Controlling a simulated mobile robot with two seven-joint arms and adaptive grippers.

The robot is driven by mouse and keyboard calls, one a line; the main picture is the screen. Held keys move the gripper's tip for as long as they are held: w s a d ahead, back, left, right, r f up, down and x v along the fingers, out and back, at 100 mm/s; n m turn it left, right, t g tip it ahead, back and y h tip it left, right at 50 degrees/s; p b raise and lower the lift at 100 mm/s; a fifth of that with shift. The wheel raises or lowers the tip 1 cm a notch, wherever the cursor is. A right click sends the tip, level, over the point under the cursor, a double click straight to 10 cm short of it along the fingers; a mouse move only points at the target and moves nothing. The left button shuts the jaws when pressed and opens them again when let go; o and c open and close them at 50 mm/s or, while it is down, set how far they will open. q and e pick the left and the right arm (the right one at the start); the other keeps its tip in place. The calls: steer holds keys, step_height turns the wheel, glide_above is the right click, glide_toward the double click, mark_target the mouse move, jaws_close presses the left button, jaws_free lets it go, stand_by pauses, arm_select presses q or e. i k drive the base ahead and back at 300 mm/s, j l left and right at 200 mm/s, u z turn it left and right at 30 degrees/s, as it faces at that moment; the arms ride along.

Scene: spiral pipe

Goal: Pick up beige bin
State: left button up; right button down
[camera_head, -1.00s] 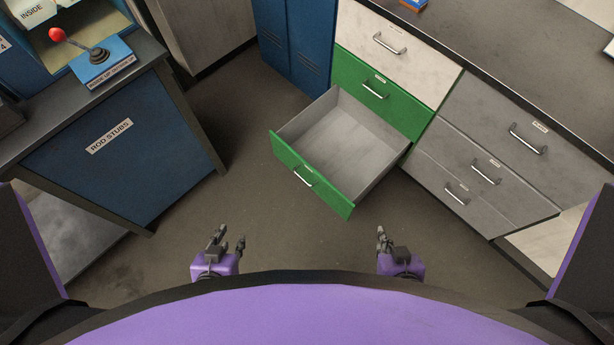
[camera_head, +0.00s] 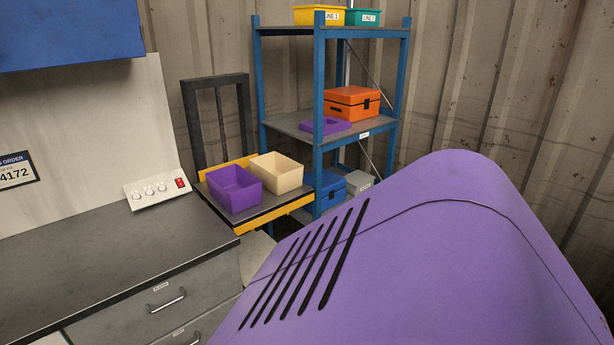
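The beige bin (camera_head: 277,174) is an open, empty-looking box. It stands on a yellow-edged cart or platform (camera_head: 275,213), right beside a purple bin (camera_head: 234,189). Both sit beyond the end of the grey counter, in front of the blue shelf rack. Neither of my grippers shows in the head view now. A large purple part of my own body fills the lower right and hides the floor there.
A grey counter (camera_head: 110,262) with drawers runs along the left, with a switch panel (camera_head: 158,192) on it. The blue rack (camera_head: 319,120) holds an orange case (camera_head: 352,102), a purple tray (camera_head: 325,125) and several other boxes. Corrugated walls close off the back and right.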

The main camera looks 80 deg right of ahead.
mark_target(276, 173)
steer(key=z, duration=2.25)
steer(key=i+j+z, duration=0.15)
steer(key=i, duration=0.3)
